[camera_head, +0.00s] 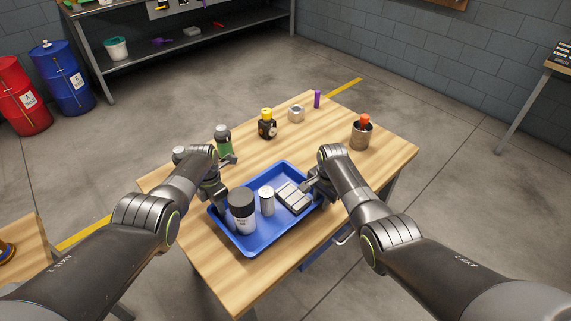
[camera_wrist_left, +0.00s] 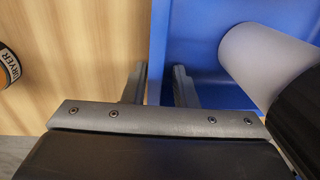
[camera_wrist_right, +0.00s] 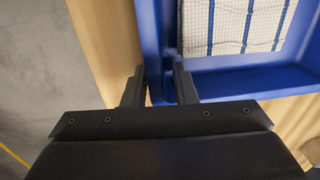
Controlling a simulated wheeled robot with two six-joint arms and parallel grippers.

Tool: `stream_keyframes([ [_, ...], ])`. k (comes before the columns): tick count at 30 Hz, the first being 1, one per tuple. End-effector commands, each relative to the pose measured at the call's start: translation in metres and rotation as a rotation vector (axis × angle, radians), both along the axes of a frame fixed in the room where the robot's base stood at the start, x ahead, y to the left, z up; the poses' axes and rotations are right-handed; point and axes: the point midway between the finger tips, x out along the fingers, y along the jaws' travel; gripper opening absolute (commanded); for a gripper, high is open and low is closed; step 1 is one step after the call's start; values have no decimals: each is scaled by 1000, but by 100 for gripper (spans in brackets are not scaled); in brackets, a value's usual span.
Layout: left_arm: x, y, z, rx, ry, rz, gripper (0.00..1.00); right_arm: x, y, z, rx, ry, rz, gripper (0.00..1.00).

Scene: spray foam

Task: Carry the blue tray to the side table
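The blue tray (camera_head: 263,239) is at the near part of the wooden table (camera_head: 240,285); I cannot tell whether it rests on the top or is slightly raised. It holds a dark-capped canister (camera_head: 242,212), a pale can (camera_head: 266,200) and a white checked cloth-like item (camera_head: 294,198). My left gripper (camera_wrist_left: 158,80) has one finger on each side of the tray's left wall and looks shut on it. My right gripper (camera_wrist_right: 160,80) straddles the opposite wall the same way, close beside the checked item. A small wooden table (camera_head: 25,235) shows at the left edge.
A green bottle (camera_head: 223,141), yellow-capped bottle (camera_head: 267,124), small silvery item (camera_head: 296,113), purple item (camera_head: 317,99) and orange-topped can (camera_head: 361,132) stand beyond the tray. Red (camera_head: 22,95) and blue barrels (camera_head: 62,78) and shelving (camera_head: 180,50) are behind. Another table (camera_head: 550,75) is far right.

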Motion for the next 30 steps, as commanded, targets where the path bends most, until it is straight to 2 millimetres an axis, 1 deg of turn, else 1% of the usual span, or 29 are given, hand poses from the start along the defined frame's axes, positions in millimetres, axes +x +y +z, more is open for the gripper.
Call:
stream_keyframes([
  [5, 2, 0, 7, -1, -2, -1, 25, 0, 0, 0, 1, -1, 0, 25],
  [11, 2, 1, 22, 0, -3, -1, 25, 0, 0, 0, 1, -1, 0, 25],
  [17, 3, 2, 48, 0, -4, 0, 25, 0, 0, 0, 1, -1, 0, 25],
  [24, 6, 5, 91, 1, -4, 0, 25, 0, 0, 0, 1, -1, 0, 25],
  [27, 7, 6, 104, 1, -4, 1, 25, 0, 0, 0, 0, 0, 0, 25],
  [30, 7, 6, 113, 1, -2, 1, 25, 0, 0, 0, 0, 0, 0, 25],
])
